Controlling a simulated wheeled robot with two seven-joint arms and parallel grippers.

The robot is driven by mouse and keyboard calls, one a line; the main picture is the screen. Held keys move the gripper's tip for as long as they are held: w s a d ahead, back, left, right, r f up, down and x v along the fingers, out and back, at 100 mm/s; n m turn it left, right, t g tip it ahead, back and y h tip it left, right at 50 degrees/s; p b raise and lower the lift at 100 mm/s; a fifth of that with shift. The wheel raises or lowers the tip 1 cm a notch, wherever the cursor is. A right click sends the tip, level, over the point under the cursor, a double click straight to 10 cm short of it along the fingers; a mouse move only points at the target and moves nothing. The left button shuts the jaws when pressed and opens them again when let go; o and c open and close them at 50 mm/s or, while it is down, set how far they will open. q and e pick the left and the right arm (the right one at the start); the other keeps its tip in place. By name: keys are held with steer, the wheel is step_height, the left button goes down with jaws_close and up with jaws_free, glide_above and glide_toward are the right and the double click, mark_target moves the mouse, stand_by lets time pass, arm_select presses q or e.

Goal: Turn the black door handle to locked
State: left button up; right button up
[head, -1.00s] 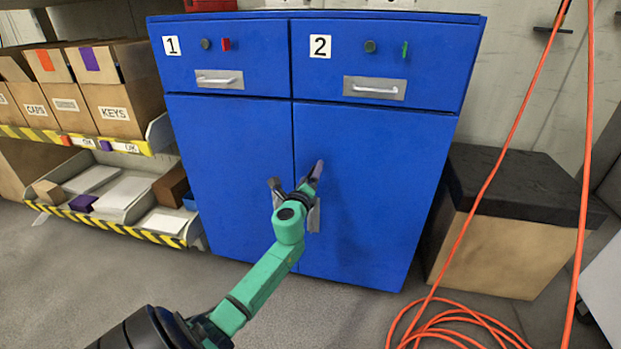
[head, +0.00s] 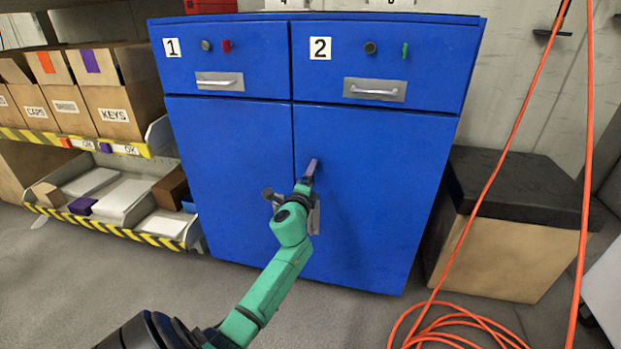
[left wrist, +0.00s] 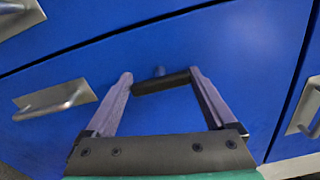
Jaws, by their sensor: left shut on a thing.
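The black door handle (left wrist: 162,83) is a short dark bar on a blue door in the left wrist view, with a small stub behind its middle. My left gripper (left wrist: 161,78) has its two purple-grey fingers at the two ends of the bar, shut on it lengthwise. In the head view my left gripper (head: 290,182) is at the cabinet's lower doors, near the middle seam. My wrist hides most of the handle there. My right gripper is not in view.
The blue cabinet (head: 225,160) has drawers marked 1 and 2 with metal pulls. A shelf with boxes (head: 112,105) stands left. A black-topped crate (head: 515,185) and orange cable (head: 470,318) are right. Floor in front is open.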

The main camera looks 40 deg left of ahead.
arm_select(q)
steer(key=o, duration=1.1)
steer(key=shift+c, duration=0.2)
steer(key=p+v, duration=0.1)
steer(key=v, duration=1.3)
steer(key=shift+s+p, duration=0.3)
steer(key=shift+p, duration=0.05)
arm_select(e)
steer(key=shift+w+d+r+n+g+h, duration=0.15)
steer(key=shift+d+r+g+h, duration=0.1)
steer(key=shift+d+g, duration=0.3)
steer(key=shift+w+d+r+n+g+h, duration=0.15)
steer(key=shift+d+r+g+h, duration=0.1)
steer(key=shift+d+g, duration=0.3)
arm_select(q)
steer(key=shift+d, duration=0.1)
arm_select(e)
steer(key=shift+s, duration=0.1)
